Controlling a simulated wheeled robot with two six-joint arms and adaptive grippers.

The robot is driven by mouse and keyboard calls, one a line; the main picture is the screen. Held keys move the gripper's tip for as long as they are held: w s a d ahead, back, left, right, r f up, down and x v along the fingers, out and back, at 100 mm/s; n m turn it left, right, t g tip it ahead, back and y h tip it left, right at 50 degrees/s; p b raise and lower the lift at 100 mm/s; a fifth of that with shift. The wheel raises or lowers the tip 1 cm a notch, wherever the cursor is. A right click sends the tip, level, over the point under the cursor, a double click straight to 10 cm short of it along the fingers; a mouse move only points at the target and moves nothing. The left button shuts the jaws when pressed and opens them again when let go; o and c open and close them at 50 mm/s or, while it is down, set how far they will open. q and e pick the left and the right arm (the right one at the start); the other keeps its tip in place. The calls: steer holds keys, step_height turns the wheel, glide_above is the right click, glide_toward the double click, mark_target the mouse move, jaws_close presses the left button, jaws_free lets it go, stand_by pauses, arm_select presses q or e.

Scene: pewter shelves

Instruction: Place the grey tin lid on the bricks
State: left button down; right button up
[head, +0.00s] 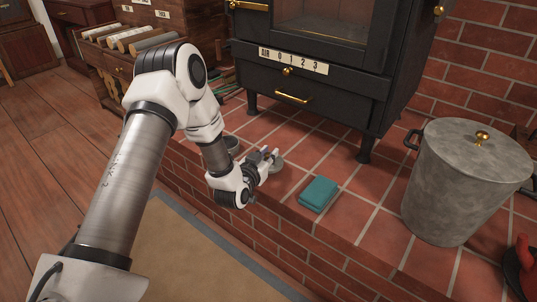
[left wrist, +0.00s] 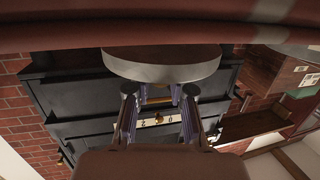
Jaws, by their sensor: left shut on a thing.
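The grey tin lid (head: 277,165) is a small round disc, partly hidden by my left gripper (head: 268,158) in the head view. My left gripper is shut on it, low over the red bricks (head: 285,188) of the hearth. In the left wrist view the lid (left wrist: 162,71) lies across the fingertips of the left gripper (left wrist: 160,92), close to the bricks (left wrist: 60,38) along the top of the picture. I cannot tell whether the lid touches the bricks. My right gripper does not show.
A black stove (head: 310,85) stands on legs behind the lid. A folded teal cloth (head: 318,193) lies to the right of the lid. A large lidded metal bin (head: 462,185) stands farther right.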

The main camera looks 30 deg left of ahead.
arm_select(q)
steer(key=shift+f, duration=0.5)
steer(key=shift+f+b, duration=0.5)
steer(key=shift+f, duration=0.1)
steer(key=c, duration=0.9)
jaws_free()
steer(key=shift+c, duration=0.2)
steer(key=shift+s, duration=0.1)
steer(key=v, duration=1.2)
